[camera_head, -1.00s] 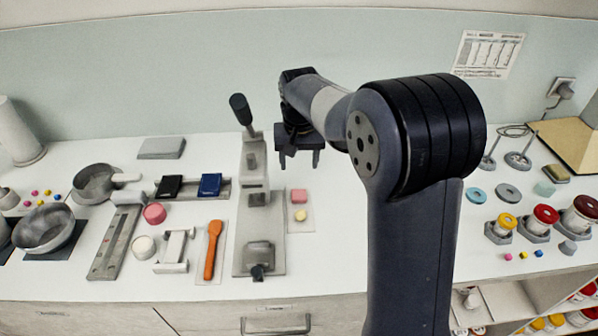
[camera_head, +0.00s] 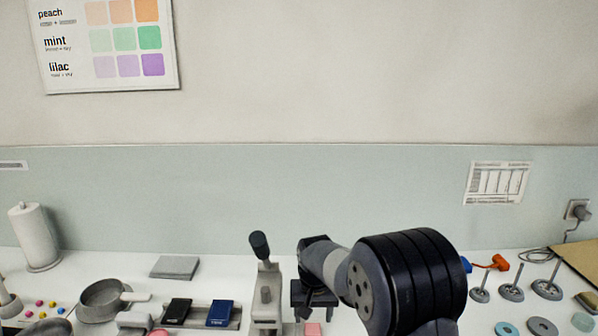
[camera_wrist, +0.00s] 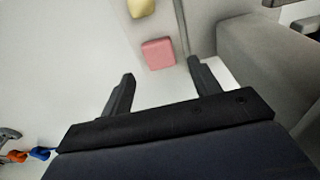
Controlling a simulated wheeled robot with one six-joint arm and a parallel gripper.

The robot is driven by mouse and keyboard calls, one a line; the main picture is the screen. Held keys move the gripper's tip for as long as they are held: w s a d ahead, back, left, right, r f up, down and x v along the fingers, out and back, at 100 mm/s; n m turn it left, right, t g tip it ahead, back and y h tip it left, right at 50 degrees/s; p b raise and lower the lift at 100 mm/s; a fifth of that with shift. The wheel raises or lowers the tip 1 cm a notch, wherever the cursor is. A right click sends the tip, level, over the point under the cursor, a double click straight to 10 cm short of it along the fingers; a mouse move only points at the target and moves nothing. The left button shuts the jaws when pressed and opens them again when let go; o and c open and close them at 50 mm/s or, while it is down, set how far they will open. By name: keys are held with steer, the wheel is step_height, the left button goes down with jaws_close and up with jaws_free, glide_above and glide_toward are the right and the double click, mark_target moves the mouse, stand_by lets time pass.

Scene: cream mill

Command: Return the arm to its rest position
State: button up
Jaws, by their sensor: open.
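My gripper (camera_head: 314,303) is in the lower middle of the head view, over the white bench and just right of the grey lever press (camera_head: 266,295). In the wrist view its two dark fingers (camera_wrist: 159,87) stand wide apart with nothing between them. A pink block (camera_wrist: 158,53) lies beyond the fingertips, and a yellow piece (camera_wrist: 141,7) lies above it at the picture's top edge. The pink block also shows at the bottom of the head view (camera_head: 313,329). My arm bends from the gripper to the right and down out of the head view.
Left of the press stand a rack (camera_head: 232,322) with black and blue items, a grey pan (camera_head: 101,299) and a paper roll (camera_head: 35,238). Several small stands, including one (camera_head: 512,292), are right of my arm. A colour chart (camera_head: 103,42) hangs on the wall.

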mark_target(313, 325)
step_height(313, 325, down, 4)
steer(key=shift+w+r, duration=0.15)
steer(key=shift+r, duration=0.05)
steer(key=shift+w+r, duration=0.15)
steer(key=shift+r, duration=1.45)
